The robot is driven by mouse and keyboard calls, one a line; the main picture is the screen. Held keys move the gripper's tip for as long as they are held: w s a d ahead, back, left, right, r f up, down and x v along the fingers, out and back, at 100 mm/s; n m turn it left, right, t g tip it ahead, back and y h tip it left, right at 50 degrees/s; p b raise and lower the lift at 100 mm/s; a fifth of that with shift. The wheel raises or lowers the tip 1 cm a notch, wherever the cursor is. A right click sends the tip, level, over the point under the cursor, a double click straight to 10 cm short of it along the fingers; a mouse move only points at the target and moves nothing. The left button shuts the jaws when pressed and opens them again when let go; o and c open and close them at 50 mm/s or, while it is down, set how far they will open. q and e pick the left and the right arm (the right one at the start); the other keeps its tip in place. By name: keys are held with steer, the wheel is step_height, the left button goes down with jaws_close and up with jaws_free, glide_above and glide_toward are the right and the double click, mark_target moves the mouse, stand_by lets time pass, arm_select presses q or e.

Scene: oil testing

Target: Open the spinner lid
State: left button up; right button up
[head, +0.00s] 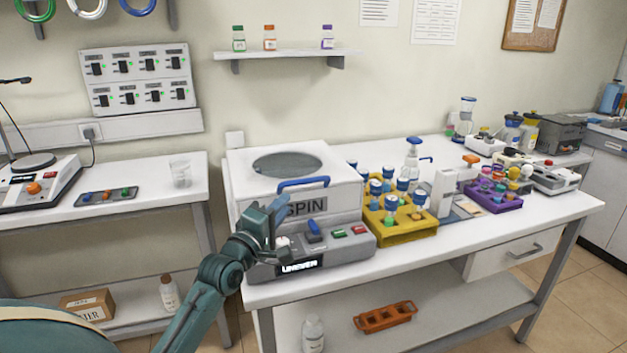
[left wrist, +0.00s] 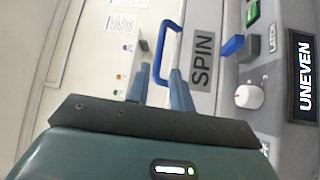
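The spinner (head: 292,205) is a white box on the middle table, with a grey control panel in front and its lid (head: 243,176) shut. The lid has a round window and a blue handle (head: 303,182) on its front edge. The handle also shows in the left wrist view (left wrist: 163,43), just beyond the fingertips. The panel display reads "UNEVEN" (head: 299,266). A blue latch switch (left wrist: 233,45) sits beside a white knob (left wrist: 249,96). My left gripper (head: 277,208) is open and empty, in front of the spinner's left front, left of and below the handle. My right gripper is out of view.
A yellow rack (head: 401,233) of blue-capped tubes stands close to the spinner's right, with a purple rack (head: 493,203) farther right. A wall shelf (head: 288,54) with small bottles hangs behind and above the spinner. The space directly above the lid is free.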

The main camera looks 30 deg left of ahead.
mark_target(305, 183)
arm_select(q)
steer(key=w, duration=0.4)
steer(key=w+r, duration=0.1)
steer(key=w, duration=0.3)
steer(key=w+p, duration=0.1)
steer(key=w, duration=0.2)
steer(key=shift+w+a+r, duration=0.2)
steer(key=shift+w+a, duration=0.15)
steer(key=shift+w, duration=0.05)
steer(key=shift+c, duration=0.2)
jaws_close()
